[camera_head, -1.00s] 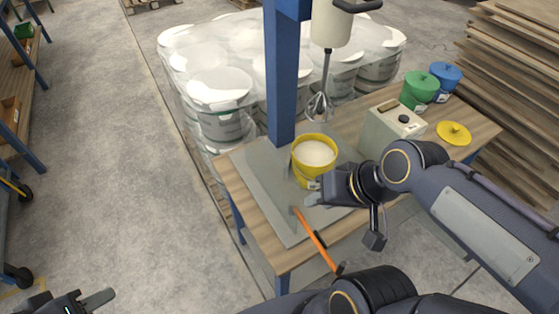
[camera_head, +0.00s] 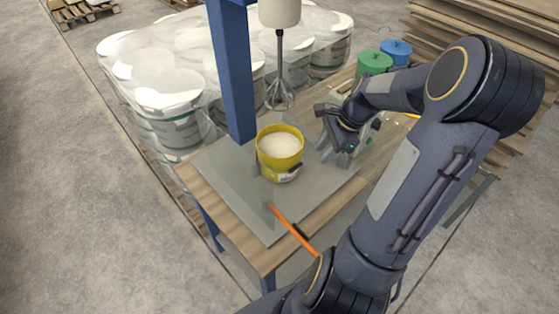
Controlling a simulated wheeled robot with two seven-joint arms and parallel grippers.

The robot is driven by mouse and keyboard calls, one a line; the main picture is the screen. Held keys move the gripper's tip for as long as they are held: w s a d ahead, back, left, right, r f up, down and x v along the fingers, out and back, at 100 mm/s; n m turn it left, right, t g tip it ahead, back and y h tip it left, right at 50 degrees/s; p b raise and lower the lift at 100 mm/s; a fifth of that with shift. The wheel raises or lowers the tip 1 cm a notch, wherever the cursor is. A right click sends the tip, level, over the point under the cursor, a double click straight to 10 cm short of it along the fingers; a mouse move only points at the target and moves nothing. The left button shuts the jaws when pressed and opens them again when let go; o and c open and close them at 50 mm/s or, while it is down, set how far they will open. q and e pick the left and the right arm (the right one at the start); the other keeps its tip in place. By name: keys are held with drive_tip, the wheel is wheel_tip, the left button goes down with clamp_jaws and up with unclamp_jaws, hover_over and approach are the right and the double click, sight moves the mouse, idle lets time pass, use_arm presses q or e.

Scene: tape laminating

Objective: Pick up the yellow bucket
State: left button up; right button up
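The yellow bucket (camera_head: 280,155) stands upright on the grey plate (camera_head: 222,182) of the workbench, filled with a pale whitish material. A dark handle part shows on its lower right side. The mixer whisk (camera_head: 280,92) hangs above and behind it. My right gripper (camera_head: 326,150) is to the right of the bucket, apart from it, with its fingers spread and nothing between them. My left gripper is out of the picture.
A blue post (camera_head: 232,75) rises just behind the bucket. An orange-handled tool (camera_head: 292,230) lies at the bench's front. Green (camera_head: 374,63) and blue (camera_head: 396,50) buckets stand at the back right. Wrapped white buckets (camera_head: 165,95) fill the space behind.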

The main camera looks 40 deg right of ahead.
wheel_tip(320, 180, down, 2)
drive_tip(key=d+m, duration=0.2)
drive_tip(key=p, duration=0.2)
hover_over(280, 162)
drive_tip(key=s+d, duration=0.1)
drive_tip(key=x, duration=0.4)
drive_tip(key=shift+w+f, duration=0.1)
drive_tip(key=shift+f, duration=0.35)
clamp_jaws()
drive_tip(key=shift+d, duration=0.1)
idle(0.7)
